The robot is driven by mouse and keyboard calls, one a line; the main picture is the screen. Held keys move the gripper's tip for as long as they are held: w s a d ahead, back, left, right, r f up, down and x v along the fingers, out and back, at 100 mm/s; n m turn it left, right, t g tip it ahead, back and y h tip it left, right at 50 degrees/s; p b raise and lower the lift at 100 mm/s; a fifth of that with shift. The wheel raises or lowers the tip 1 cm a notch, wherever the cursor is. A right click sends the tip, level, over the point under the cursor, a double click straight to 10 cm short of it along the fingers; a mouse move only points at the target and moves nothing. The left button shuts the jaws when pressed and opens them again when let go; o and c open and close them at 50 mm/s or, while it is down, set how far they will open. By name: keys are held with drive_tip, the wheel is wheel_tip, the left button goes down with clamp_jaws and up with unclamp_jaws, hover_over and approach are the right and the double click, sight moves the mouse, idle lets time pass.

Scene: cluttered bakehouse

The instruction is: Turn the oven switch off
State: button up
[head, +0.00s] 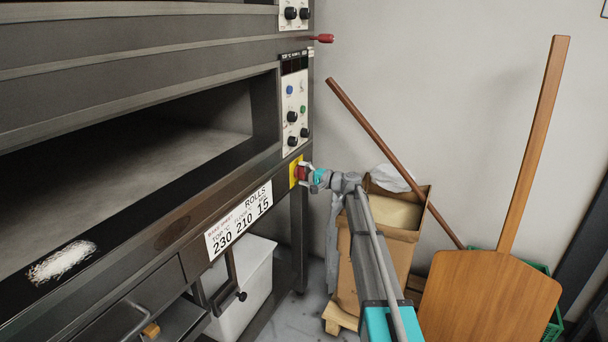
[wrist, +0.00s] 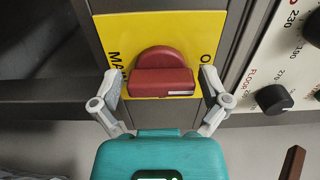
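The oven switch is a red rotary knob (wrist: 163,76) on a yellow plate (wrist: 150,27), with its grip bar lying straight across the wrist view. Dark lettering on the plate is partly hidden by my fingers. In the head view the red knob (head: 301,173) and yellow plate (head: 293,170) sit on the oven's front frame, below the control panel. My gripper (wrist: 163,82) is open, with one finger on each side of the knob and a small gap visible at both sides. It also shows at the knob in the head view (head: 308,175).
The oven control panel (head: 293,105) with dials is just above the switch. A white bin (head: 255,270) is under the oven.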

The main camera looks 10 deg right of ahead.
drive_tip(key=shift+d, duration=0.15)
drive_tip(key=shift+s+d, duration=0.1)
drive_tip(key=shift+d, duration=0.05)
drive_tip(key=v, duration=1.1)
drive_tip(key=shift+s+d, duration=0.15)
drive_tip(key=shift+d, duration=0.05)
idle(0.3)
